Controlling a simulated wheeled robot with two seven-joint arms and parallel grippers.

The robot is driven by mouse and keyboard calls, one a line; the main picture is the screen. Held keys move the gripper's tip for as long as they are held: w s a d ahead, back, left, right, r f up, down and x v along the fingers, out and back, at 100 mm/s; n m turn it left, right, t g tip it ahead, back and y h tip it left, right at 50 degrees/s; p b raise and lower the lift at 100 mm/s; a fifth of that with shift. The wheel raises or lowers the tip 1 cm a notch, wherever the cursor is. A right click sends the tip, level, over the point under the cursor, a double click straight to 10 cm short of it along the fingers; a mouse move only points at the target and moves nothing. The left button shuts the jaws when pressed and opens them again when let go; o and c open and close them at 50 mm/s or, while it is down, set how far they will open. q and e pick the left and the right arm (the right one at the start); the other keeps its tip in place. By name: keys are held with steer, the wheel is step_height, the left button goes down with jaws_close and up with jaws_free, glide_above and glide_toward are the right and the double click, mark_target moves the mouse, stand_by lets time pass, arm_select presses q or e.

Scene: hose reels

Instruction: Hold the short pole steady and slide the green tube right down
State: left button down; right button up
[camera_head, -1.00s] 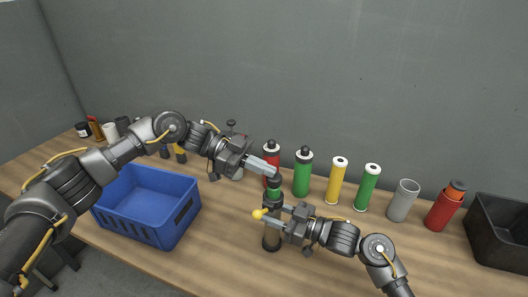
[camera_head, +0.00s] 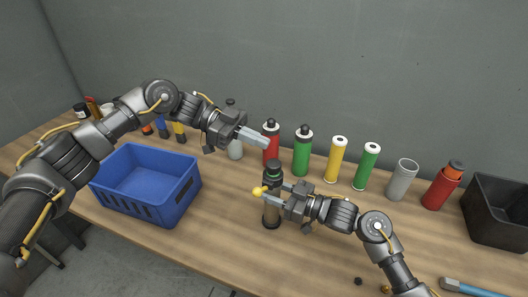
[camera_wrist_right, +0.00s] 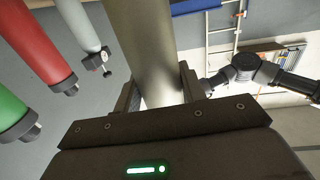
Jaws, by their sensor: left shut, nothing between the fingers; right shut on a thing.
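The short pole (camera_head: 271,213) stands upright at the front of the table, olive-brown with a dark green and black top (camera_head: 273,172). My right gripper (camera_head: 270,193) is shut around its upper part; the right wrist view shows the olive cylinder (camera_wrist_right: 147,50) between the fingers. A yellow knob (camera_head: 257,191) shows at its left. Behind stand a green tube with a white top (camera_head: 367,165) and a green one with a black cap (camera_head: 302,155). My left gripper (camera_head: 264,139) is shut and empty, in front of the red bottle (camera_head: 270,157) and above and left of the pole.
A blue crate (camera_head: 130,204) stands at the left and a black bin (camera_head: 490,228) at the far right. A yellow tube (camera_head: 335,160), a grey cup (camera_head: 402,180) and a red cylinder (camera_head: 440,190) stand along the back. A blue-handled tool (camera_head: 470,288) lies front right.

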arm_select(q)
steer(key=v, duration=0.8)
steer(key=shift+a, duration=0.25)
arm_select(e)
steer(key=o, duration=1.3)
arm_select(q)
steer(key=shift+w, duration=0.1)
